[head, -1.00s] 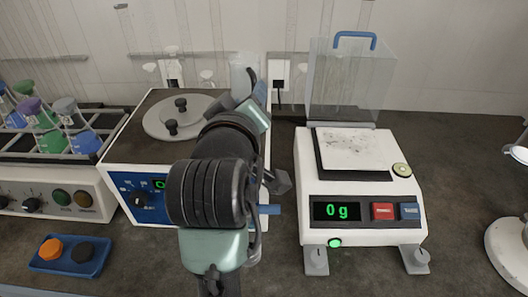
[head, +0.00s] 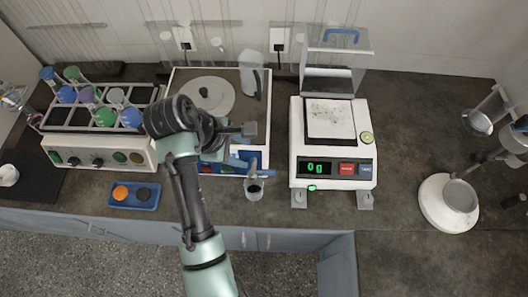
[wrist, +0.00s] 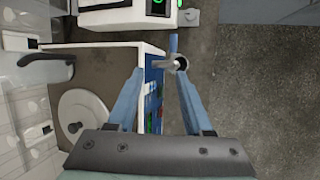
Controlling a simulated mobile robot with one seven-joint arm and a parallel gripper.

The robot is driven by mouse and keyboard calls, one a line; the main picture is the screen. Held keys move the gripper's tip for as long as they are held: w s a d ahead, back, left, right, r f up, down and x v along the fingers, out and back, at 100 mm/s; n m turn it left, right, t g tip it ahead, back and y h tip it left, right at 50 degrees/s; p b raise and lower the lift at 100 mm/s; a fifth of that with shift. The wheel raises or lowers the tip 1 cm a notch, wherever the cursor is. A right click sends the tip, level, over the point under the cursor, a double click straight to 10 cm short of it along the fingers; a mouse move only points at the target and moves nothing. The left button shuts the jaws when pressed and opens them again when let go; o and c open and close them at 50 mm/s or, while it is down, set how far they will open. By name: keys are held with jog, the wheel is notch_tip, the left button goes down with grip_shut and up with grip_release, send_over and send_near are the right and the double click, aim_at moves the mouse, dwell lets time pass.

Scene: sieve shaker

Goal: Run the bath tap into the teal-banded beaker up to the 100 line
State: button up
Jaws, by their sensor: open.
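The white water bath (head: 265,110) has a dark top and a blue front panel, partly hidden by my arm in the head view. Its blue tap handle (wrist: 173,43) sticks out at its front right corner. A small beaker (head: 254,188) stands below the tap on the bench; its rim (wrist: 181,63) shows in the wrist view. Its band, lines and water level are too small to make out. My gripper (wrist: 160,73) is open and empty. In the wrist view its fingertips lie either side of the bath's front edge, with the right tip close to the beaker's rim.
A balance (head: 332,150) reading 0 g stands right of the bath. A rack of flasks (head: 100,112) is on the left, with a blue tray (head: 134,195) of two caps in front. A clear jug (head: 252,75) stands on the bath's top. The bench right of the balance is partly clear.

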aim_at(267, 172)
jog(key=shift+n+g, duration=0.4)
jog(key=shift+g, duration=0.1)
jog(key=p+x, duration=0.1)
jog(key=x, duration=0.3)
jog(key=s+x, duration=0.1)
jog(key=x, duration=0.3)
jog(key=p+x, duration=0.1)
jog(key=x, duration=0.3)
jog(key=shift+s+d+p, duration=0.3)
jog(key=shift+s+d, duration=0.05)
jog(key=shift+d, duration=0.05)
grip_shut()
dwell(0.6)
